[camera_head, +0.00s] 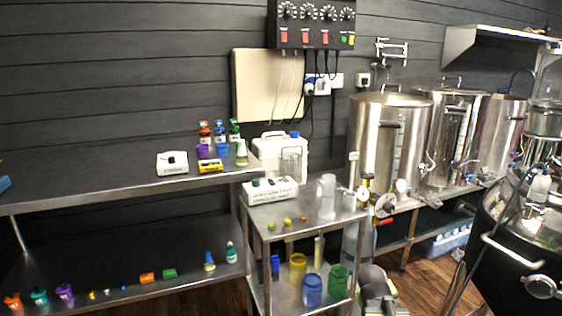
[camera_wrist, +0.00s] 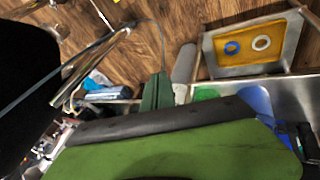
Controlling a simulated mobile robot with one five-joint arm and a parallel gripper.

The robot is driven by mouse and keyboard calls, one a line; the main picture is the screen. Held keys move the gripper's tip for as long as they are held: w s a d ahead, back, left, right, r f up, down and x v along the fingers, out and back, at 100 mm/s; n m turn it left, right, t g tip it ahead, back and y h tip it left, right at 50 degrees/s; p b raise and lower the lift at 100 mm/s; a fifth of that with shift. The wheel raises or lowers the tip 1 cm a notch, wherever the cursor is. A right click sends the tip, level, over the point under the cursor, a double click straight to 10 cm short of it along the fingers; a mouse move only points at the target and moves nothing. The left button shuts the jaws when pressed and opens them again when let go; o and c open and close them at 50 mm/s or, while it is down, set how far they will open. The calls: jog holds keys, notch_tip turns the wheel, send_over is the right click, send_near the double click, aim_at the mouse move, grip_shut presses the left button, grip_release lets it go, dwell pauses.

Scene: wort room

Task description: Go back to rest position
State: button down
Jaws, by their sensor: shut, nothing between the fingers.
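My gripper (camera_wrist: 157,92) shows in the wrist view as dark green fingers closed together, with nothing visible between them. Its broad green body fills the bottom of that view. A dark grey part of my arm shows at the bottom of the head view, just right of the small steel cart (camera_head: 350,217). The gripper's fingers cannot be made out clearly in the head view.
Steel kettles (camera_head: 390,140) stand on a bench at the right. A shelf unit (camera_head: 100,190) at the left holds small bottles and coloured blocks. The cart carries a white scale (camera_head: 270,190) and coloured jars (camera_head: 312,290). Wood floor (camera_wrist: 190,25) shows below.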

jog(key=s+a+f+m+g+y, duration=0.1)
jog(key=s+a+f+g+y, duration=0.1)
jog(key=s+a, duration=0.4)
jog(key=s+a+f+m+g+y, duration=0.1)
jog(key=s+a+g+y, duration=0.2)
jog(key=a, duration=0.5)
notch_tip(320, 180, up, 32)
jog(key=h+p, duration=0.1)
jog(key=p, duration=3.2)
jog(key=shift+s+r, duration=0.25)
jog(key=shift+s, duration=0.05)
